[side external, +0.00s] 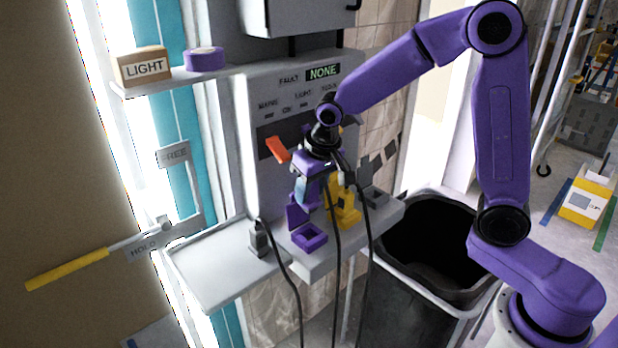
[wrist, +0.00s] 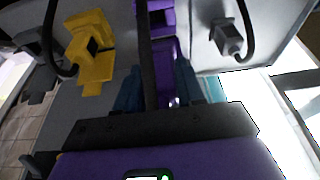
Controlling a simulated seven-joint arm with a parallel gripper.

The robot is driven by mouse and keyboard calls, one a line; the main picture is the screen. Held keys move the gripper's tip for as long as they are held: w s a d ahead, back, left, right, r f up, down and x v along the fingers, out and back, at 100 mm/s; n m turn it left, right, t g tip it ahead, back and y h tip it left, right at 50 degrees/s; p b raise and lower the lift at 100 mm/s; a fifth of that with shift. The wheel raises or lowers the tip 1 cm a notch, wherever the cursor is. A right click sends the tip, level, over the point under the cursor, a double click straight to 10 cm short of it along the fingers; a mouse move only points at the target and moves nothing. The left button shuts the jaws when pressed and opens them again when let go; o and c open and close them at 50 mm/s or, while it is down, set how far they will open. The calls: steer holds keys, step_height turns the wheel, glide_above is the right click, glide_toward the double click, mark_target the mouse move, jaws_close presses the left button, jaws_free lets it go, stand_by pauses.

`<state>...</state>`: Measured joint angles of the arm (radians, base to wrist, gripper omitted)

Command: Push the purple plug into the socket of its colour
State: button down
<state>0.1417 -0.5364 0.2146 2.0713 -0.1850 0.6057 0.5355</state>
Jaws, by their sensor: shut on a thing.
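My gripper (side external: 309,186) is shut on the purple plug (side external: 311,194), just in front of the panel. In the wrist view the purple plug (wrist: 167,75) sits between the two blue-grey fingers, partly hidden by a black cable. The purple socket (side external: 309,238) is on the ledge below the plug, with a raised purple flap on its left side. It shows at the top of the wrist view (wrist: 160,22), beyond the plug. The plug appears above the socket and apart from it; the exact gap and alignment are hard to tell.
A yellow socket (side external: 347,213) stands right of the purple one, with a grey socket (side external: 374,196) beyond. A grey plug (side external: 258,239) with a cable stands left. Black cables hang in front. An empty tray (side external: 215,262) lies left, a bin (side external: 425,240) right. The fault display (side external: 323,72) reads NONE.

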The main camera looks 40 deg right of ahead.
mark_target(311, 212)
steer(key=shift+f, duration=3.75)
steer(key=shift+f, duration=0.5)
steer(key=c, duration=0.6)
jaws_free()
steer(key=v, duration=1.7)
steer(key=s+d+f+n+g, duration=0.1)
steer(key=s+n, duration=0.5)
steer(key=s, duration=0.7)
steer(key=s+d+f+n+g, duration=0.2)
steer(key=s+f+n, duration=0.3)
steer(key=s, duration=0.8)
steer(key=shift+d+n, duration=0.8)
steer(key=shift+d, duration=0.05)
